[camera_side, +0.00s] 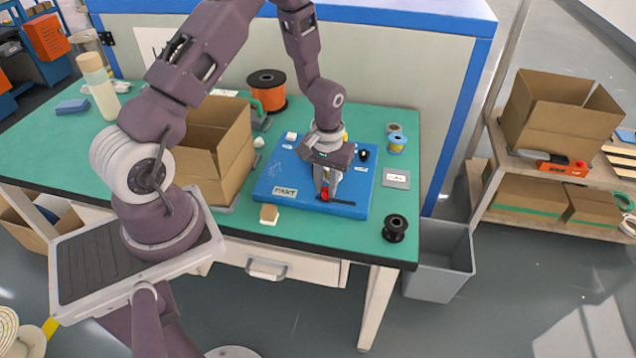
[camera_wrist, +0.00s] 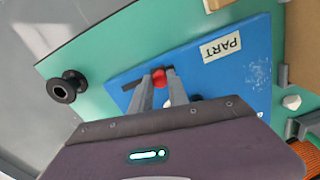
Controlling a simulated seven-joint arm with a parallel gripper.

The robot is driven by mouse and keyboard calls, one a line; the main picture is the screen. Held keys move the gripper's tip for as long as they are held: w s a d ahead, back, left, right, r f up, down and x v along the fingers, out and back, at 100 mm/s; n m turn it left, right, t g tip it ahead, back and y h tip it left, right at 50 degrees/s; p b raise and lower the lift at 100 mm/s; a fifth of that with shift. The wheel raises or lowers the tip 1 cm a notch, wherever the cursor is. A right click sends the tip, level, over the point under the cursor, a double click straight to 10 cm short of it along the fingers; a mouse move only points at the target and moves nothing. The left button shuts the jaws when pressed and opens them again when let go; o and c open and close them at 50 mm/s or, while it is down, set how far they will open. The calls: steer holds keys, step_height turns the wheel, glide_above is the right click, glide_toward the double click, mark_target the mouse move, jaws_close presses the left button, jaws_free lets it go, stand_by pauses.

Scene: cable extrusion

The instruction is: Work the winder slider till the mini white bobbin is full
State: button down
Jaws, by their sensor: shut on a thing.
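The blue winder board (camera_side: 275,180), marked PART, lies on the green bench; it also shows in the wrist view (camera_wrist: 245,50). A red slider knob (camera_side: 325,194) sits at a dark bar (camera_side: 342,202) near the board's front edge. My gripper (camera_side: 327,190) points down over the board and is shut on the red knob. In the wrist view my fingertips (camera_wrist: 161,76) stand on both sides of the red knob (camera_wrist: 159,78). I cannot make out the mini white bobbin or how full it is; my gripper covers the middle of the board.
A black spool (camera_side: 395,228) stands front right of the board. A blue spool (camera_side: 397,143) and a grey plate (camera_side: 396,179) are to the right. An open cardboard box (camera_side: 205,160) is close on the left. A large orange spool (camera_side: 267,88) stands behind. A grey bin (camera_side: 440,262) is below the bench's right edge.

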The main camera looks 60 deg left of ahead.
steer(key=w+d, duration=0.5)
steer(key=shift+w+d+r, duration=0.1)
steer(key=shift+w+d, duration=0.05)
steer(key=shift+w, duration=0.1)
steer(key=c, duration=1.3)
jaws_free()
step_height(320, 180, up, 7)
steer(key=shift+r, duration=0.1)
